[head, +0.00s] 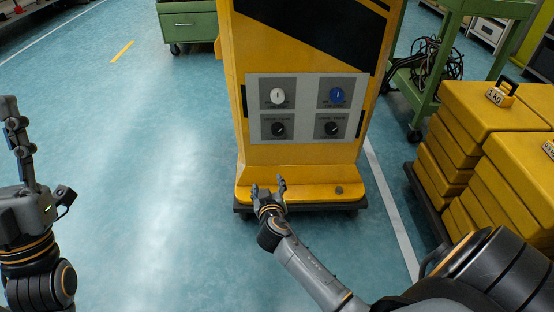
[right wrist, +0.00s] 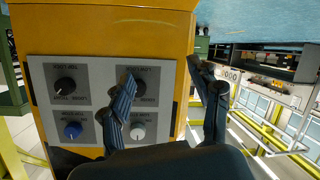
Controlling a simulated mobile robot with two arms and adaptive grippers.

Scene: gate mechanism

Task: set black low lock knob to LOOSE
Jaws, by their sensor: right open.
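A grey panel (head: 306,84) on the yellow machine carries two black knobs, one at lower left (head: 279,129) and one at lower right (head: 331,128). A white knob (head: 277,96) and a blue knob (head: 337,96) sit above them. My right gripper (head: 268,186) is open and empty, below the panel in the head view. In the right wrist view the panel appears upside down, and one finger partly covers the lower-left black knob (right wrist: 140,87). My left gripper (head: 20,140) is at the far left, away from the machine.
The machine's yellow base ledge (head: 310,178) juts out under the panel. Stacked yellow weights (head: 470,140) stand on a dark pallet at right. A green cart with cables (head: 435,62) is behind them. The floor left of the machine is clear.

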